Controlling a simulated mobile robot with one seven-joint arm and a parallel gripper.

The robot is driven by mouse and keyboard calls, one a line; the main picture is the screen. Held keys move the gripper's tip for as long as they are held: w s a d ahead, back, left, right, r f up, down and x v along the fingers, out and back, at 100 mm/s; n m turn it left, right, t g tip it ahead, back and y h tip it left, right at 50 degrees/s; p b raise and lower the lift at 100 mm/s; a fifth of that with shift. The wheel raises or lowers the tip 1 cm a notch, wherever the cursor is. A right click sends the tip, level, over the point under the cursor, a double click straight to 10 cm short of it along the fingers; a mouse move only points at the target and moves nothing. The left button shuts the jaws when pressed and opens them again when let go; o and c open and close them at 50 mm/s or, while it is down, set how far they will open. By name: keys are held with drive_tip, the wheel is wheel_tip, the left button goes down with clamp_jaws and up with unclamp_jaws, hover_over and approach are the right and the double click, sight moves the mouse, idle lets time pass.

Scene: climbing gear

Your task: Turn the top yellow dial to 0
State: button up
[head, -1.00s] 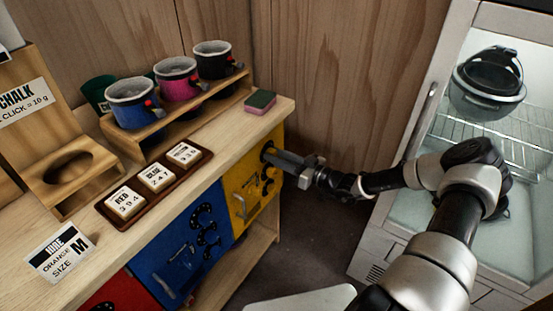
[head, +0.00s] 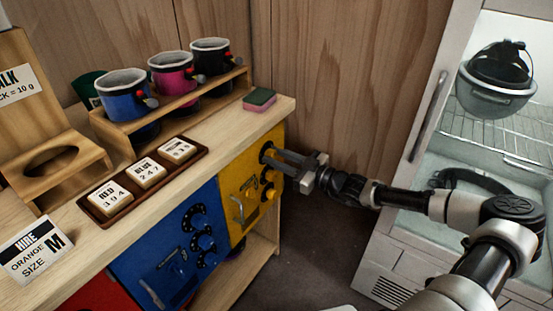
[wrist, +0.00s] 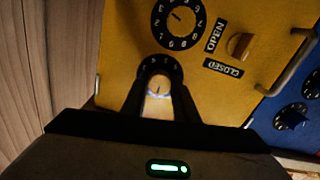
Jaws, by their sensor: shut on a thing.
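The yellow locker door (head: 236,195) stands at the right end of the bench and carries a column of dark dials. My gripper (head: 272,155) reaches in from the right at the top yellow dial. In the wrist view, my gripper (wrist: 158,92) is shut on this dial's knob (wrist: 158,84), one finger on each side. The knob looks pale with a small dark mark. The fingers hide most of its number ring, so I cannot read its setting. Another yellow dial (wrist: 180,22) with a numbered ring is beyond it, apart from the fingers.
An OPEN/CLOSED knob (wrist: 240,45) and a metal handle (wrist: 292,68) are beside the dials. The blue door (head: 180,245) adjoins. Code tiles lie in a brown tray (head: 110,218) on the bench, near a sponge (head: 259,99). A glass-fronted cabinet (head: 430,120) stands right of my arm.

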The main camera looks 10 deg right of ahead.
drive_tip(key=shift+f, duration=0.1)
drive_tip(key=o, duration=1.1)
drive_tip(key=shift+c, duration=0.2)
drive_tip(key=shift+d, duration=0.1)
drive_tip(key=p+v, duration=0.3)
drive_tip(key=v, duration=1.4)
drive_tip(key=shift+s, duration=0.2)
